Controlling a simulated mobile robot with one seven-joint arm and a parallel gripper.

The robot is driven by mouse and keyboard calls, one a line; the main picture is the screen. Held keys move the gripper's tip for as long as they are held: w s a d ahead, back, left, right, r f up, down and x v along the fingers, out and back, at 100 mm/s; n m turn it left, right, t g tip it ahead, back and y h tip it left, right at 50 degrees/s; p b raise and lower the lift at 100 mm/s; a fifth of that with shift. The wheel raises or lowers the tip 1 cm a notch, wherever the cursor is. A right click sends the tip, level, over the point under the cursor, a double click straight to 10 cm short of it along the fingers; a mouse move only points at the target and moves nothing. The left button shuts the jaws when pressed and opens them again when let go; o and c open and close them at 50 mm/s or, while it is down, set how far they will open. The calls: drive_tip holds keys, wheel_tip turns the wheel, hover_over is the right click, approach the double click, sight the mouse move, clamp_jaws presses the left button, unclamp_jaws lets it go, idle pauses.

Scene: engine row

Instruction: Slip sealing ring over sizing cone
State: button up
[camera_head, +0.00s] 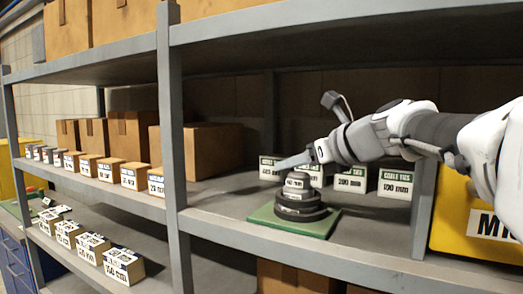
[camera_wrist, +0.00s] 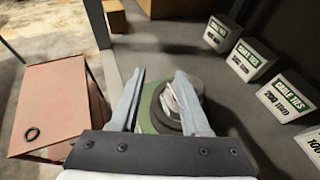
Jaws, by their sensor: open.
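The sizing cone (camera_head: 296,187) stands upright on a green base plate (camera_head: 262,217) on the middle shelf. It is grey, stepped and labelled, with wide dark ring-like bands around its lower part; I cannot tell whether these are loose rings or part of it. In the wrist view the cone (camera_wrist: 188,95) is partly hidden by the right finger. A small black ring (camera_wrist: 38,131) lies flat on a reddish box at the left. My gripper (camera_wrist: 160,75) is open, with nothing visibly held between its fingers. In the head view my gripper (camera_head: 288,163) is just above the cone.
White cable-tie boxes (camera_head: 352,179) stand in a row behind the cone. The reddish box (camera_wrist: 62,85) is on the floor side, beyond the shelf edge. A shelf post (camera_head: 172,140) stands left of the cone. A yellow bin (camera_head: 465,215) is at right.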

drive_tip(key=v, duration=1.5)
drive_tip(key=shift+b, duration=0.45)
drive_tip(key=s+a+f+n+g+h, duration=0.1)
drive_tip(key=s+f+n, duration=0.4)
drive_tip(key=f+n, duration=0.5)
drive_tip(key=s+a+f+n+g+h+b, duration=0.1)
drive_tip(key=s+a+f+n+g+h, duration=0.1)
drive_tip(key=s+f+n, duration=0.3)
drive_tip(key=s+a+f+n+g+h, duration=0.2)
drive_tip(key=s+f+n+g+h, duration=0.1)
drive_tip(key=f+n, duration=1.1)
wheel_tip(320, 180, down, 4)
drive_tip(key=shift+s+n+h+b, duration=0.35)
drive_tip(key=shift+s+h, duration=0.25)
drive_tip(key=shift+s, duration=0.5)
drive_tip(key=shift+a, duration=0.2)
